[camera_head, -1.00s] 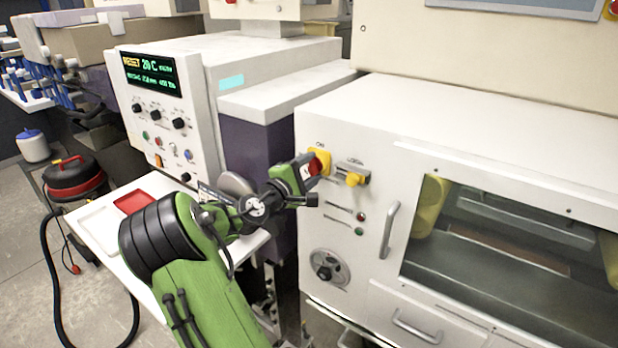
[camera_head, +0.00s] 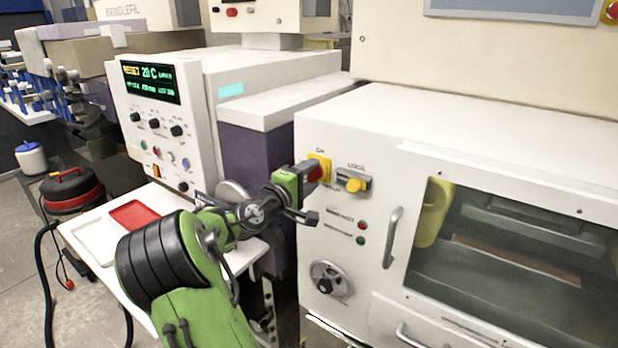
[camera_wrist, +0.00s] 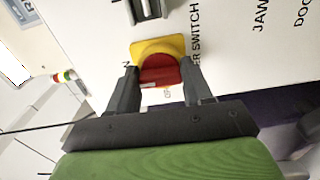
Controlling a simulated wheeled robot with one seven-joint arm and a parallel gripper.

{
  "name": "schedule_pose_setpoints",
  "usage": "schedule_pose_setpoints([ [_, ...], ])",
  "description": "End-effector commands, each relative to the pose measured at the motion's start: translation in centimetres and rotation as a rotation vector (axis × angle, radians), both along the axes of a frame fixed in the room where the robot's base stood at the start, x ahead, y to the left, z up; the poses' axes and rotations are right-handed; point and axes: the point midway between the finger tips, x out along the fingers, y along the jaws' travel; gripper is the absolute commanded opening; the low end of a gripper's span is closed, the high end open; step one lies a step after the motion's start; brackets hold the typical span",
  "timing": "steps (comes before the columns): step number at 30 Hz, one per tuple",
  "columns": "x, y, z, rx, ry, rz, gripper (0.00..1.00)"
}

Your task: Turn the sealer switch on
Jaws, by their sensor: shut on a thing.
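The sealer switch is a red rotary knob (camera_wrist: 160,70) on a yellow plate (camera_wrist: 150,48), on the upper left of the white machine's front. In the head view the yellow plate (camera_head: 322,163) shows, with the red knob (camera_head: 315,174) partly hidden by my gripper. My gripper (camera_wrist: 162,82) has one dark finger on each side of the red knob and is shut on it. My gripper also shows in the head view (camera_head: 307,174), reaching from the left. Part of the label "ER SWITCH" reads beside the plate in the wrist view.
A second yellow knob (camera_head: 355,184) on a grey mount sits just right of the switch. Two small buttons, a round dial (camera_head: 330,279) and a door handle (camera_head: 391,237) are on the same front. A white table with a red tray (camera_head: 135,213) stands to the left.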

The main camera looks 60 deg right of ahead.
Motion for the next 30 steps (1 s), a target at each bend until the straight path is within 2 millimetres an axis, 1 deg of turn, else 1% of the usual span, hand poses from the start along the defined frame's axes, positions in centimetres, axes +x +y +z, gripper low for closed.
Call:
schedule_pose_setpoints([
  [5, 0.0, 0.0, -0.1, 0.004, -0.003, 0.0, 0.2],
  [6, 0.0, 0.0, -0.1, 0.004, -0.003, 0.0, 0.53],
  [10, 0.0, 0.0, -0.1, 0.003, -0.001, 0.0, 0.73],
  [11, 0.0, 0.0, -0.1, 0.003, -0.001, 0.0, 0.76],
  [18, 0.0, 0.0, -0.1, 0.002, 0.0, 0.0, 0.76],
  [21, 0.2, 0.8, -0.1, 0.003, 0.0, 0.002, 0.76],
  [23, 0.5, 1.9, -0.1, 0.004, -0.001, 0.004, 0.76],
  [26, 1.0, 4.5, -0.2, 0.005, 0.0, 0.008, 0.76],
  [30, 1.6, 8.5, -0.2, 0.004, 0.0, 0.009, 0.76],
])
